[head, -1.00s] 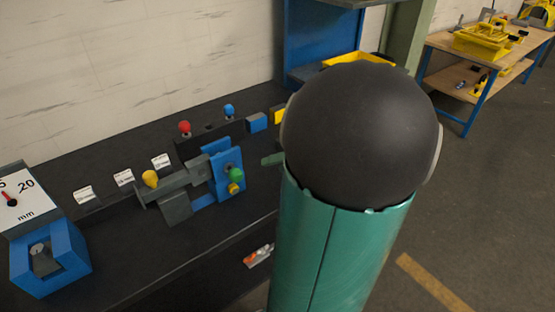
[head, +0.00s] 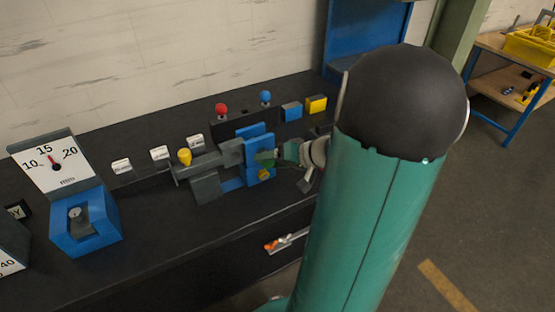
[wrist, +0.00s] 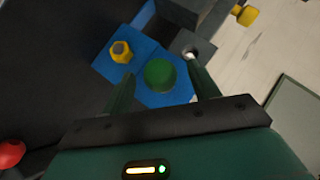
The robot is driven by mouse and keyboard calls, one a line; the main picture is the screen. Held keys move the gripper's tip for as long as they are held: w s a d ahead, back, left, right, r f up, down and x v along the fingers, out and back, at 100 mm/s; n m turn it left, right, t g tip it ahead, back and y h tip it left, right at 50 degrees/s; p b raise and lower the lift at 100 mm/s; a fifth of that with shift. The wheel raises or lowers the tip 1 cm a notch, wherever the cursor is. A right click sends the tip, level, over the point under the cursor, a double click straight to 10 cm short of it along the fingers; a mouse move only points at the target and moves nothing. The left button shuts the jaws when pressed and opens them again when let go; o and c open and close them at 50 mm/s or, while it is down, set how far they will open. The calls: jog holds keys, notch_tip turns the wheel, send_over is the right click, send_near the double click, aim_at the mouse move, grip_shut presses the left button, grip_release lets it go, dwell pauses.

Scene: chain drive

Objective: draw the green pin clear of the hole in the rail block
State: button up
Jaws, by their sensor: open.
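The green pin shows in the wrist view as a round green head (wrist: 160,75) against a blue block (wrist: 165,98). Its shaft and the hole are hidden. My gripper (wrist: 161,70) is open, with one finger on each side of the green head; I cannot tell whether either touches it. In the head view my gripper (head: 266,158) is at the right face of the blue block (head: 258,141) and hides the green head. A yellow hex knob (wrist: 121,51) sits on the block beside the green head.
A grey bar with a yellow knob (head: 184,157) extends left from the block. Red (head: 221,109) and blue (head: 265,97) knobs stand behind. A dial gauge (head: 54,163) and blue fixture (head: 86,226) stand at left. The bench front (head: 170,255) has clear room.

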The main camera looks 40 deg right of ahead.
jog(key=c, duration=1.3)
jog(key=shift+o, duration=0.2)
jog(key=s+a, duration=0.4)
jog(key=s, duration=1)
jog(key=shift+s, duration=0.2)
dwell(0.8)
jog(key=shift+a, duration=0.1)
